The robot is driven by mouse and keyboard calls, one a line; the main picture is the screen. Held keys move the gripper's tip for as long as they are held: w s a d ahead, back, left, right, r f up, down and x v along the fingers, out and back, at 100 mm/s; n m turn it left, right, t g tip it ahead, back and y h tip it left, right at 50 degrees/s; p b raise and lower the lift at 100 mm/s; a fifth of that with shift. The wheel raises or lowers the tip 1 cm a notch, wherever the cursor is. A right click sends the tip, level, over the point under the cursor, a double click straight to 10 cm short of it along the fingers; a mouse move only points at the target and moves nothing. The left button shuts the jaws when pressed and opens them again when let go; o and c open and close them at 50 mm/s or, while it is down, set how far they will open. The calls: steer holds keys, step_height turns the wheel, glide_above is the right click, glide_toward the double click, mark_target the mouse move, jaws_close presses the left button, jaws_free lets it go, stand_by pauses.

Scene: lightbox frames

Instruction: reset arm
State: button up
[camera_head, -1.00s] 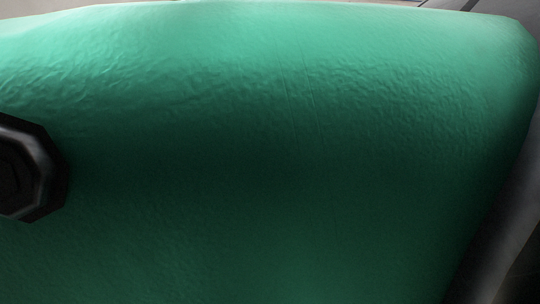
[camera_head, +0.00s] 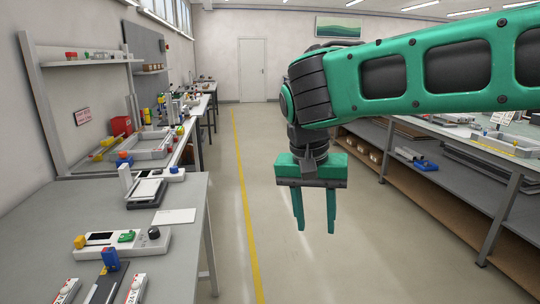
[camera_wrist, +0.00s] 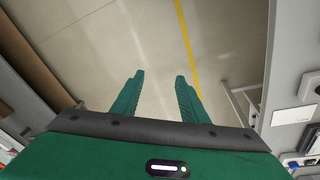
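My green arm reaches in from the right in the head view, bent at a dark joint. My gripper (camera_head: 315,222) hangs from it, pointing down over the open aisle floor. Its two green fingers are apart, with nothing between them. In the wrist view my gripper (camera_wrist: 158,80) also shows both fingers spread, with only bare floor beyond them.
A grey workbench (camera_head: 185,262) with devices stands at the left. A shelved bench (camera_head: 440,200) runs along the right. The aisle floor (camera_head: 205,125) between them is clear, with a yellow line (camera_head: 245,200). A white door (camera_head: 252,70) is at the far end.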

steer(key=s+d+f+m+g, duration=0.1)
steer(key=s+d+f, duration=0.15)
steer(key=d, duration=0.85)
steer(key=s+d+f+m, duration=0.1)
steer(key=s+d, duration=0.3)
steer(key=d, duration=0.8)
steer(key=s+d+f, duration=0.2)
steer(key=s, duration=0.3)
steer(key=s+d+f+y, duration=0.1)
steer(key=s+d+f, duration=0.1)
steer(key=s+d, duration=0.1)
steer(key=s+d+f+m+y, duration=0.1)
steer(key=s+d+f, duration=0.2)
steer(key=s, duration=0.3)
steer(key=shift+s+d, duration=0.25)
steer(key=shift+s, duration=0.1)
steer(key=shift+w+f, duration=0.3)
steer(key=shift+w, duration=0.35)
